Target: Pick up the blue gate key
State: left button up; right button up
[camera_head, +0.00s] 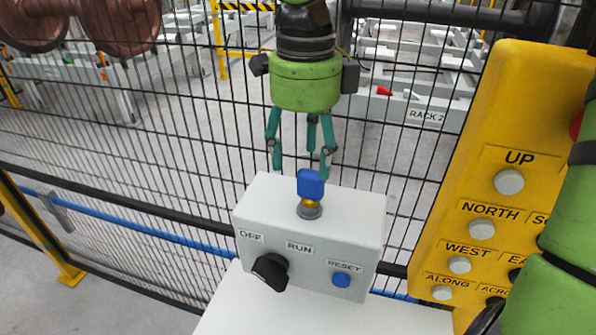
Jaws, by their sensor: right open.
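The blue gate key (311,183) stands upright in a round lock with a brass collar on top of a white control box (360,212). My right gripper (302,162) hangs from above with its teal fingers spread open. Its fingertips are just above and around the key's head, and no contact shows. My left gripper is not in view.
The box front has a black OFF/RUN knob (270,271) and a blue RESET button (341,280). A yellow pendant (465,170) with labelled buttons stands at the right. A black mesh fence (170,130) runs behind the box.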

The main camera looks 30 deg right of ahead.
aim_at(314, 177)
jog(key=s+f, duration=0.1)
jog(key=s+f+p, duration=0.1)
jog(key=f, duration=0.1)
jog(key=shift+d, duration=0.2)
jog(key=shift+w+f+p, duration=0.15)
jog(key=shift+w+f, duration=0.05)
jog(key=shift+f, duration=0.35)
jog(key=shift+w+f+p, duration=0.15)
jog(key=shift+w+f, duration=0.05)
jog(key=shift+f, duration=0.5)
grip_shut()
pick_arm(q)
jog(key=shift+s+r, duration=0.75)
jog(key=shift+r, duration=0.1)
